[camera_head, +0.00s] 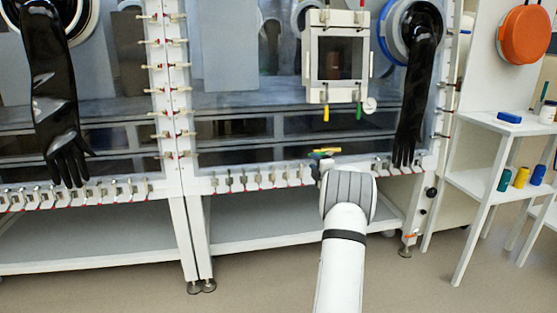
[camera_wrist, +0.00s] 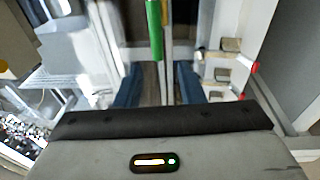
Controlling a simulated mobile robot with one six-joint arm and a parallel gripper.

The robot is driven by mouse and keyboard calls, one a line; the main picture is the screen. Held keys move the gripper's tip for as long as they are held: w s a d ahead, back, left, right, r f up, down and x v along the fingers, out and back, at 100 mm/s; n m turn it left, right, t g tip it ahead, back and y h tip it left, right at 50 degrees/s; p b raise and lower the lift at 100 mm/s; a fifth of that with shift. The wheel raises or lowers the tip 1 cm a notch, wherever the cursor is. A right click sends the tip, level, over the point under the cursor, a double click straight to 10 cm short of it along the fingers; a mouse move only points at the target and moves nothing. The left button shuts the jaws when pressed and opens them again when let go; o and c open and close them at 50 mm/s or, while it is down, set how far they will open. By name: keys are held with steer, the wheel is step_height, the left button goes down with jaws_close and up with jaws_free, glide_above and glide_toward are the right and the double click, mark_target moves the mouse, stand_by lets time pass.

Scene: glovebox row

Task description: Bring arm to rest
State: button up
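My arm reaches forward in the head view, its grey wrist joint (camera_head: 348,192) in front of the glovebox's lower edge. In the head view my gripper is mostly hidden behind the wrist.
A white-framed port door (camera_head: 337,95) with yellow and green handles hangs above the wrist. Black gloves hang at left (camera_head: 54,95) and right (camera_head: 411,95). A white shelf (camera_head: 477,187) with bottles stands right. The floor in front is clear.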

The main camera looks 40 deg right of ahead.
steer(key=w+a+r+m+g+p, duration=0.25)
steer(key=a+r+m+p, duration=0.25)
steer(key=a+r+p, duration=0.6)
steer(key=s+a+r+m+g+p, duration=0.2)
steer(key=s+a+r+p, duration=0.1)
steer(key=a+r, duration=0.35)
steer(key=s+a+r+m+g+p, duration=0.25)
steer(key=a+r, duration=0.25)
steer(key=a, duration=0.3)
steer(key=s+a+r+m+g+y+p, duration=0.2)
steer(key=s+a+r+g+p, duration=0.2)
steer(key=s+a+p, duration=0.4)
steer(key=s+a+r+m+g+y+p, duration=0.3)
steer(key=s+a+p, duration=0.5)
steer(key=s+a, duration=1.3)
steer(key=s+g, duration=0.1)
steer(key=s, duration=0.5)
steer(key=shift+s+r+p, duration=0.25)
steer(key=shift+r+p, duration=0.05)
steer(key=shift+r, duration=0.1)
